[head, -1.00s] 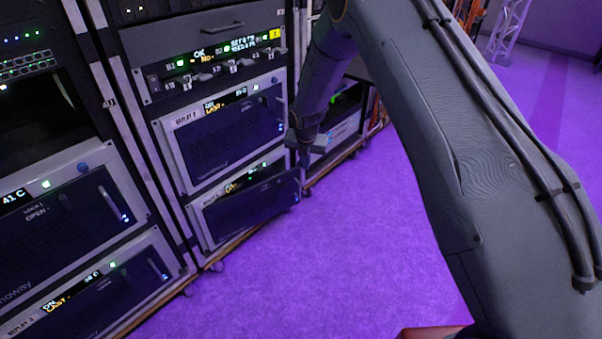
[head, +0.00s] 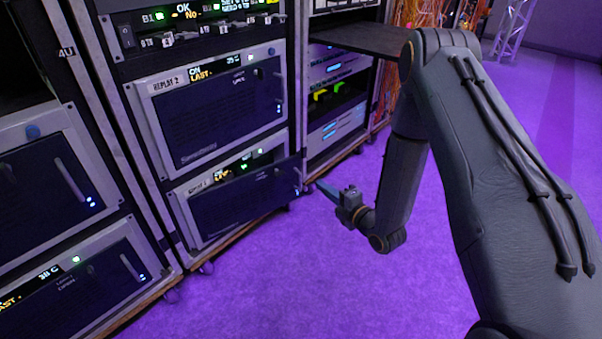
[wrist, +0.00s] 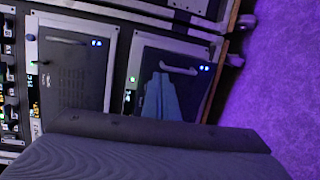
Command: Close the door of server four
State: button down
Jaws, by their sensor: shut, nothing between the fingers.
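The lower server in the middle rack has a dark door (head: 243,203) standing ajar, its right edge swung out from the grey frame (head: 186,220). Its label is too small to read, so I cannot confirm it is server four. The same door shows in the wrist view (wrist: 185,85), with a light handle near its edge. My gripper (head: 322,187) is shut and empty, just right of the door's free edge, pointing toward it. Its bluish fingers show in front of the door in the wrist view (wrist: 164,98). Whether they touch it I cannot tell.
Another server (head: 215,105) with its door shut sits directly above. Servers with handles stand in the left rack (head: 60,170). A dark shelf (head: 365,38) juts from the rack at the right. The purple floor (head: 290,280) in front is clear.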

jog(key=s+m+t, duration=0.1)
jog(key=b, duration=0.6)
send_near(296, 160)
jog(key=shift+y, duration=0.3)
jog(key=x, duration=0.6)
jog(key=shift+w+a+f, duration=0.1)
jog(key=shift+w+f, duration=0.05)
jog(key=shift+w, duration=0.1)
